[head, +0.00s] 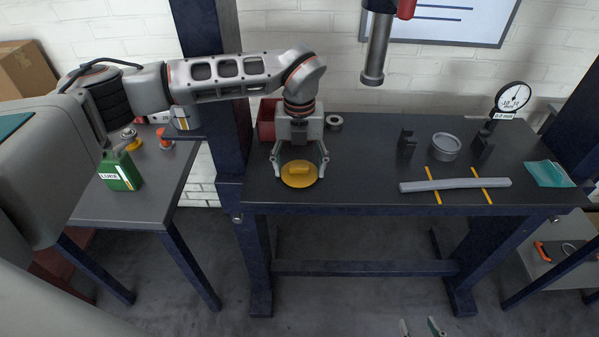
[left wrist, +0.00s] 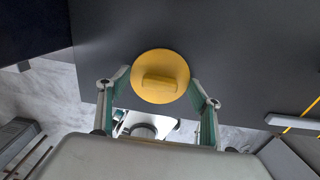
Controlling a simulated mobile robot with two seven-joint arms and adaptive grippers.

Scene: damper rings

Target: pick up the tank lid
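The tank lid is a round yellow disc (head: 299,180) with a raised bar handle across its middle. In the head view it is at the front left of the dark bench. My left gripper (head: 298,173) points down over it, fingers spread, one on each side of the lid. In the left wrist view the lid (left wrist: 160,62) shows whole between the open fingers (left wrist: 160,88), with the handle running left to right. I cannot tell whether the fingers touch the rim. My right gripper (head: 421,327) shows only its fingertips at the bottom edge, apart and with nothing visible between them.
Behind the lid stand a red bin (head: 267,120) and a small grey ring (head: 334,123). To the right are a grey bar (head: 455,185), a metal ring (head: 446,147), black blocks and a dial gauge (head: 513,96). A grey cylinder (head: 376,55) hangs above. The bench middle is clear.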

